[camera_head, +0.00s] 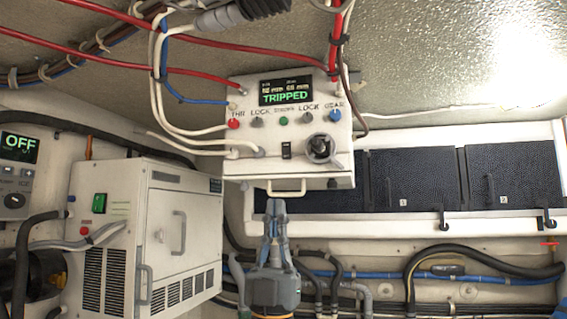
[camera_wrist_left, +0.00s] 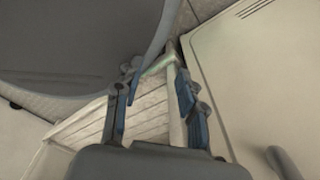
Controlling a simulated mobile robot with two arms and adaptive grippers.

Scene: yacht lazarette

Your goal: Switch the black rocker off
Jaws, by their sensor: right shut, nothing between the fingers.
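The black rocker (camera_head: 286,150) is a small dark switch on the lower face of the white control box (camera_head: 240,140), just left of a round black knob. I cannot tell its position. The display (camera_head: 285,92) above it reads TRIPPED in green. My right gripper (camera_head: 275,204) points up below the box. It is shut and empty, its tips apart from the rocker, which is higher and slightly to the right in the picture. My left gripper (camera_wrist_left: 153,85) shows only in the left wrist view, with its blue-grey fingers spread apart and no object clearly held.
A silver handle (camera_head: 287,191) sticks out under the control box. Red, white and blue cables run into the box. A white cabinet (camera_head: 150,235) with a green rocker (camera_head: 99,203) stands at left. Dark panels (camera_head: 410,180) and hoses (camera_head: 470,262) line the right side.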

